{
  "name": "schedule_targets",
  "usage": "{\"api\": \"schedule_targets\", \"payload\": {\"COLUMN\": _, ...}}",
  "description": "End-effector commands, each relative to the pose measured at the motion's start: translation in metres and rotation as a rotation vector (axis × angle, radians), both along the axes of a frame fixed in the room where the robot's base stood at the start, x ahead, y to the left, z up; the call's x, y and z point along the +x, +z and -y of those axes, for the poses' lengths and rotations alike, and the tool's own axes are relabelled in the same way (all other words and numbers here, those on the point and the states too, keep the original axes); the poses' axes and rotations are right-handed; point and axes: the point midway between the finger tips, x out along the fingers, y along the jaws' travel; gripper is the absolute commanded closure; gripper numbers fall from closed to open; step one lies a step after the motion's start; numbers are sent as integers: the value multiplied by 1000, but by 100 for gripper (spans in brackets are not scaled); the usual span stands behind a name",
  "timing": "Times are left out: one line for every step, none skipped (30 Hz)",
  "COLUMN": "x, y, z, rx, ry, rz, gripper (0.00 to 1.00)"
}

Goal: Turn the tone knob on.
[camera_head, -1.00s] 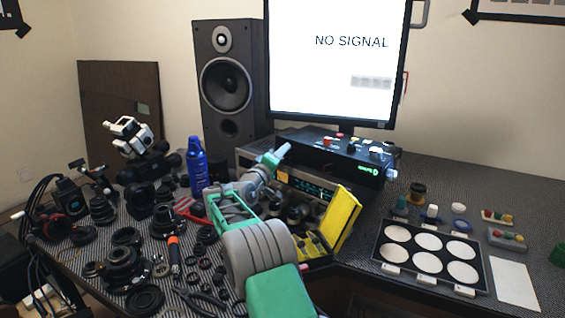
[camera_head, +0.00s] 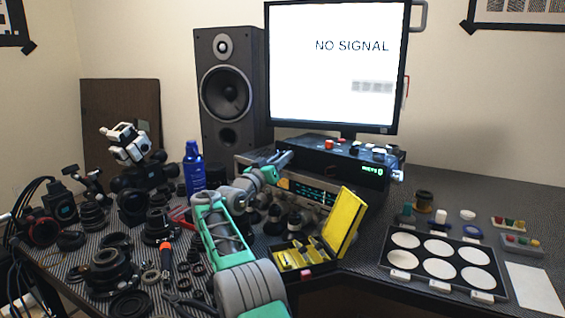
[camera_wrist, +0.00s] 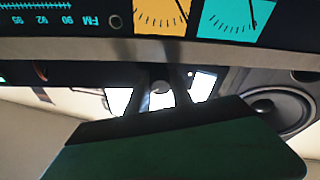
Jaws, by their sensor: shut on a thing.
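In the head view, my gripper (camera_head: 284,157) reaches the left end of the black control box (camera_head: 325,153), which stands on a silver-fronted receiver (camera_head: 300,200). In the wrist view, which is upside down, my fingers (camera_wrist: 159,92) close around a small round grey knob (camera_wrist: 160,87). The knob's marking and angle cannot be read. The receiver's dial and its orange and cyan meters (camera_wrist: 232,18) show along the top of the wrist view. In the head view, the knob is hidden by my gripper.
A monitor (camera_head: 335,65) stands behind the control box and a tall speaker (camera_head: 230,85) at its left.

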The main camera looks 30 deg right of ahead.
Motion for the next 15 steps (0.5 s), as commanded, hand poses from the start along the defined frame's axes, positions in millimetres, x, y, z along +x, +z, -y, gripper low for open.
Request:
{"api": "schedule_targets", "payload": {"x": 0, "y": -3, "z": 0, "rx": 6, "ry": -2, "rz": 9, "gripper": 100}}
{"api": "schedule_targets", "payload": {"x": 0, "y": -3, "z": 0, "rx": 9, "ry": -1, "rz": 15, "gripper": 100}}
{"api": "schedule_targets", "payload": {"x": 0, "y": -3, "z": 0, "rx": 11, "ry": -2, "rz": 24, "gripper": 100}}
{"api": "schedule_targets", "payload": {"x": 0, "y": -3, "z": 0, "rx": 13, "ry": -2, "rz": 28, "gripper": 100}}
{"api": "schedule_targets", "payload": {"x": 0, "y": -3, "z": 0, "rx": 14, "ry": -2, "rz": 32, "gripper": 100}}
{"api": "schedule_targets", "payload": {"x": 0, "y": -3, "z": 0, "rx": 15, "ry": -2, "rz": 36, "gripper": 100}}
{"api": "schedule_targets", "payload": {"x": 0, "y": -3, "z": 0, "rx": 17, "ry": -2, "rz": 39, "gripper": 100}}
{"api": "schedule_targets", "payload": {"x": 0, "y": -3, "z": 0, "rx": 17, "ry": -2, "rz": 40, "gripper": 100}}
{"api": "schedule_targets", "payload": {"x": 0, "y": -3, "z": 0, "rx": 17, "ry": -2, "rz": 42, "gripper": 100}}
{"api": "schedule_targets", "payload": {"x": 0, "y": -3, "z": 0, "rx": 17, "ry": -2, "rz": 42, "gripper": 100}}
{"api": "schedule_targets", "payload": {"x": 0, "y": -3, "z": 0, "rx": 18, "ry": -2, "rz": 43, "gripper": 100}}
{"api": "schedule_targets", "payload": {"x": 0, "y": -3, "z": 0, "rx": 18, "ry": -2, "rz": 43, "gripper": 100}}
{"api": "schedule_targets", "payload": {"x": 0, "y": -3, "z": 0, "rx": 18, "ry": -2, "rz": 43, "gripper": 100}}
{"api": "schedule_targets", "payload": {"x": 0, "y": -3, "z": 0, "rx": 18, "ry": -2, "rz": 43, "gripper": 100}}
{"api": "schedule_targets", "payload": {"x": 0, "y": -2, "z": 0, "rx": 17, "ry": -2, "rz": 42, "gripper": 100}}
